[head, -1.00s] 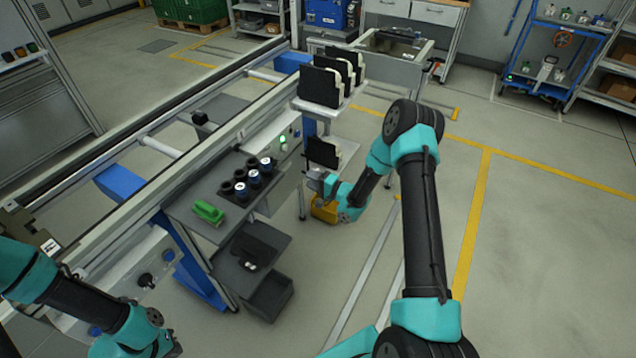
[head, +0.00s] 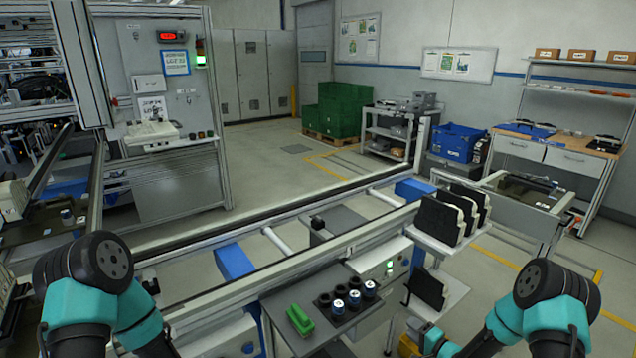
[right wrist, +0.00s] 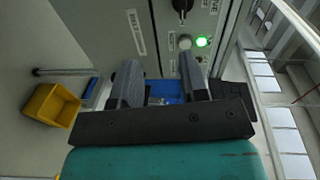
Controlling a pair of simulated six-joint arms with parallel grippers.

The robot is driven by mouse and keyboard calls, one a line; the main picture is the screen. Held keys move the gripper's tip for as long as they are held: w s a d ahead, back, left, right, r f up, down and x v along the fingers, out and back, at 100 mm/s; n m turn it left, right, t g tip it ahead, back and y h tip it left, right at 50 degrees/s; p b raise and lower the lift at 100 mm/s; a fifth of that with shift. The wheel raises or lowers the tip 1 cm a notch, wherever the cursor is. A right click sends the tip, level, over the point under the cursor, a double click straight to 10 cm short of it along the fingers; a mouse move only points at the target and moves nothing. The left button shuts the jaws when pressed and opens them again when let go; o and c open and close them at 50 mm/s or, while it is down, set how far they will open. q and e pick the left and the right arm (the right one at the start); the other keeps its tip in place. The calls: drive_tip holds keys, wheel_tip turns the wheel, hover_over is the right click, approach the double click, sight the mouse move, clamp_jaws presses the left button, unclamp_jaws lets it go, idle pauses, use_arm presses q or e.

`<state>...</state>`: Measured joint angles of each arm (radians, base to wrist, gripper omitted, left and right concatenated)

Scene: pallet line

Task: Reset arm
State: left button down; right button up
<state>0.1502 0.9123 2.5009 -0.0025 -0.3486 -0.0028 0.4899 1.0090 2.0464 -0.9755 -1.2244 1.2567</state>
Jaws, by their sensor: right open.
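My right arm comes in at the lower right of the head view. Its gripper (head: 411,322) is small and partly hidden there, beside the black-panel shelf. In the right wrist view the two grey fingers of the right gripper (right wrist: 160,88) stand apart with nothing between them. A grey panel with a lit green button (right wrist: 203,42) and a black knob (right wrist: 182,8) lies beyond the fingertips. My left arm shows at the lower left of the head view, bent downward. Its gripper is outside the frame.
A yellow bin (right wrist: 52,103) is left of the right gripper in the wrist view. Black panels (head: 435,222) stand on a white shelf. The conveyor frame (head: 290,262) runs diagonally behind.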

drive_tip(key=s+a+f+n+g+h, duration=0.2)
drive_tip(key=s+a+f+g, duration=0.15)
drive_tip(key=s, duration=0.25)
drive_tip(key=s+a+f+n+g+h, duration=0.1)
drive_tip(key=s+a+f+n+g, duration=0.25)
drive_tip(key=s, duration=0.25)
drive_tip(key=s+a+n+g, duration=0.2)
drive_tip(key=s+g, duration=0.1)
drive_tip(key=s, duration=0.5)
drive_tip(key=s+a+r+n+g+h, duration=0.1)
drive_tip(key=s+a+g, duration=0.2)
drive_tip(key=s, duration=0.5)
drive_tip(key=shift+s+r+n+g, duration=0.2)
drive_tip(key=shift+r+n+g, duration=0.1)
drive_tip(key=shift+n, duration=0.05)
idle(4.3)
